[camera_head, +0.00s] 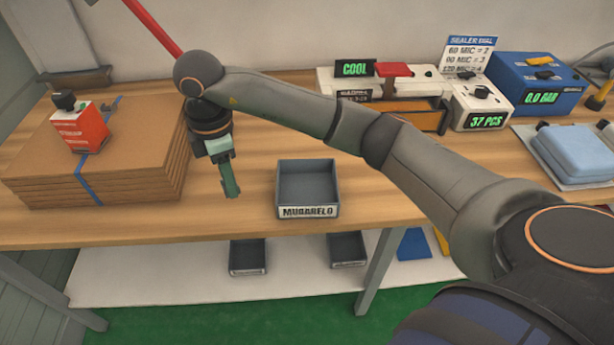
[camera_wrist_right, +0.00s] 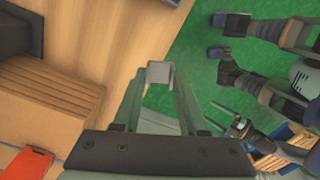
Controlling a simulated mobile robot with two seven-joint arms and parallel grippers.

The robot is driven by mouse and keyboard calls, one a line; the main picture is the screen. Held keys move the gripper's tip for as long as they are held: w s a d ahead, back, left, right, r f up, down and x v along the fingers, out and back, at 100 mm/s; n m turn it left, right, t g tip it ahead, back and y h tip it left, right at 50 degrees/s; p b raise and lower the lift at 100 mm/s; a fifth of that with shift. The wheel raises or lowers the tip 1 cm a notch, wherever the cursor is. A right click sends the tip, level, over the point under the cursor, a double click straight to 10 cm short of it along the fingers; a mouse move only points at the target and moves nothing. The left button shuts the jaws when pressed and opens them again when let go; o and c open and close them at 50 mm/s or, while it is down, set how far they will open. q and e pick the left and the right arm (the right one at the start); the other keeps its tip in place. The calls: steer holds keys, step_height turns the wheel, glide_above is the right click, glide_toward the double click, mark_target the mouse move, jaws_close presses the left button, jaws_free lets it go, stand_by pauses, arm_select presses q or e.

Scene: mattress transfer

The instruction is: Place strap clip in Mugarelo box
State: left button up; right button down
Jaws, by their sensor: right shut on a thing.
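My right gripper (camera_head: 231,188) points down in the head view, just left of the Mugarelo box and above the table's front part. It also shows in the right wrist view (camera_wrist_right: 160,88), where its two fingers are shut on a small grey U-shaped piece, the strap clip (camera_wrist_right: 160,72), at their tips. In the head view the clip is too small to make out against the greenish fingers. The Mugarelo box (camera_head: 308,212) is an open grey tray with a white name label, standing near the table's front edge. It looks empty. My left gripper is not in view.
A stack of brown cardboard (camera_head: 150,165) with a blue strap and a red-orange tool (camera_head: 80,128) lies left of my gripper. Sealer equipment (camera_head: 380,88), a blue gauge box (camera_head: 535,85) and folded blue goods (camera_head: 578,152) stand at the right. Two dark trays (camera_head: 247,257) lie on the shelf below.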

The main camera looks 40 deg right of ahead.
mark_target(290, 194)
steer(key=m, duration=0.2)
steer(key=r+m, duration=0.1)
steer(key=shift+w+a+r+m, duration=0.1)
steer(key=shift+w+a+m, duration=0.15)
steer(key=shift+m, duration=0.15)
steer(key=shift+w+d+m, duration=0.1)
steer(key=shift+d+m, duration=0.2)
steer(key=shift+d, duration=0.2)
steer(key=d+f, duration=0.2)
steer(key=d, duration=0.1)
steer(key=d+f, duration=0.2)
steer(key=d, duration=0.2)
steer(key=d+f, duration=0.3)
steer(key=d, duration=0.1)
steer(key=shift+f, duration=0.1)
steer(key=shift+d+f, duration=0.35)
steer(key=shift+f, duration=0.15)
steer(key=shift+d+f, duration=0.85)
steer(key=shift+f, duration=0.1)
step_height(290, 194, down, 3)
steer(key=shift+a+r, duration=0.1)
steer(key=shift+r, duration=0.05)
